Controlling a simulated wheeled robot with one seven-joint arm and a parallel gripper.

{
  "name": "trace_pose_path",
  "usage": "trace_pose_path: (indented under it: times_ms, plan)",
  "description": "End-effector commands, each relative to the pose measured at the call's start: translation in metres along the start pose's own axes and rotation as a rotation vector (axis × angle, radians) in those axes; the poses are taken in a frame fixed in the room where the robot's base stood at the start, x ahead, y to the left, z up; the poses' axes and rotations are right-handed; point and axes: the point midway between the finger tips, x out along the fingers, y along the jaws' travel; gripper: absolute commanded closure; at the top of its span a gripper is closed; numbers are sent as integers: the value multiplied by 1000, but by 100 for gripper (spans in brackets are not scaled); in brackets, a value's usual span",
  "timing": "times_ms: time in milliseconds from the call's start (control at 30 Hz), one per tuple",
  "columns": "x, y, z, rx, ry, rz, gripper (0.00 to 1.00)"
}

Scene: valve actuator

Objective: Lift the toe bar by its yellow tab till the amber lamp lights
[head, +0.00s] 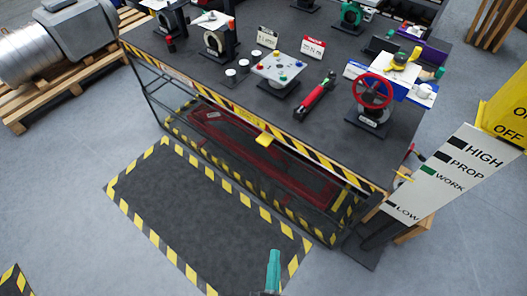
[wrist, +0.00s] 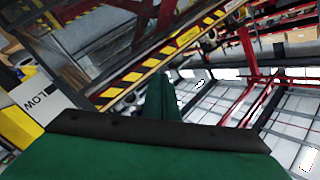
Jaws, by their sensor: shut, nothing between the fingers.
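The yellow tab (head: 265,139) sticks out from the front of the bench in the head view, at the black-and-yellow striped front bar (head: 310,155). I cannot tell whether this striped bar is the toe bar itself. In the wrist view a striped bar (wrist: 150,65) crosses behind my fingers; the tab is not clear there. My gripper (head: 274,254) has green fingers, shut and empty, low in front of the bench and apart from the tab. Its fingers also show in the wrist view (wrist: 160,80). I cannot make out an amber lamp.
The bench top (head: 225,95) carries a button box (head: 278,68), a red tool (head: 315,95) and a red handwheel valve (head: 373,91). A level board (head: 440,175) stands at the right. A striped floor mat (head: 195,210) lies clear before the bench.

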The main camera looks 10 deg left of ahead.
Motion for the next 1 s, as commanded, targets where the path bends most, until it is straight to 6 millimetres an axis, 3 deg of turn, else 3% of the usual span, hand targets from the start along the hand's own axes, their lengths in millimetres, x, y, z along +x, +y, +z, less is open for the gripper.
trace_pose_path:
  times_ms: [200, 533, 1000]
  plan:
    - [49, 29, 26, 282, 63, -48, 100]
    - [125, 58, 59, 716, 154, -121, 100]
    - [235, 65, 98, 1324, 290, -245, 100]
